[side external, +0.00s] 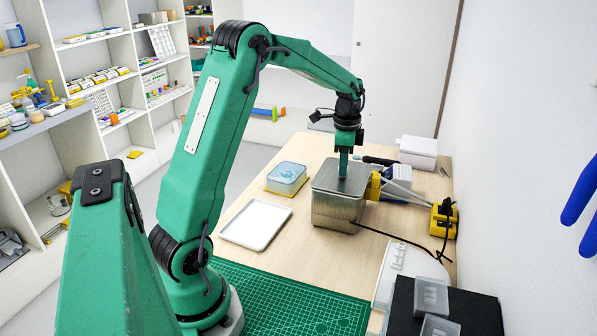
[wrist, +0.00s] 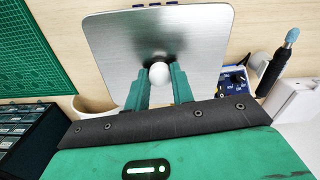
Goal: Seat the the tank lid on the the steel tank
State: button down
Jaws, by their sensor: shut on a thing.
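The tank lid (wrist: 160,45) is a square brushed-steel plate with a round white knob (wrist: 160,75). My gripper (wrist: 160,82) is shut on the knob, one green finger on each side. In the side external view my gripper (side external: 343,165) points straight down over the steel tank (side external: 335,212), a box-shaped metal vessel on the wooden bench. The lid (side external: 325,178) lies level over the tank's top there. I cannot tell whether it rests on the rim or hovers just above it. In the wrist view the lid hides the tank.
A white tray (side external: 257,227) and a clear box with blue contents (side external: 287,178) are left of the tank. A yellow item (side external: 373,187) stands close at its right, near a blue-and-white device (side external: 397,181) and yellow power block (side external: 443,219). A green mat (side external: 290,305) lies in front.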

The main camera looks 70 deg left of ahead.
jog(key=c, duration=1.1)
grip_release()
jog(key=shift+r, duration=0.1)
jog(key=shift+r, duration=3.85)
jog(key=shift+s+d+r, duration=0.15)
jog(key=shift+d+r, duration=0.1)
jog(key=shift+d, duration=0.1)
jog(key=s+d+r+n+t, duration=0.2)
jog(key=s+d+r+n, duration=0.1)
jog(key=s+d, duration=0.45)
jog(key=s+d+r+n+t, duration=0.2)
jog(key=s+d, duration=0.5)
jog(key=d, duration=0.1)
jog(key=s+d+f, duration=0.1)
jog(key=s, duration=0.1)
jog(key=s+d+f+n+t, duration=0.1)
jog(key=s, duration=0.1)
jog(key=s+d+f+n, duration=0.1)
jog(key=s, duration=0.1)
jog(key=shift+s+d+t, duration=0.3)
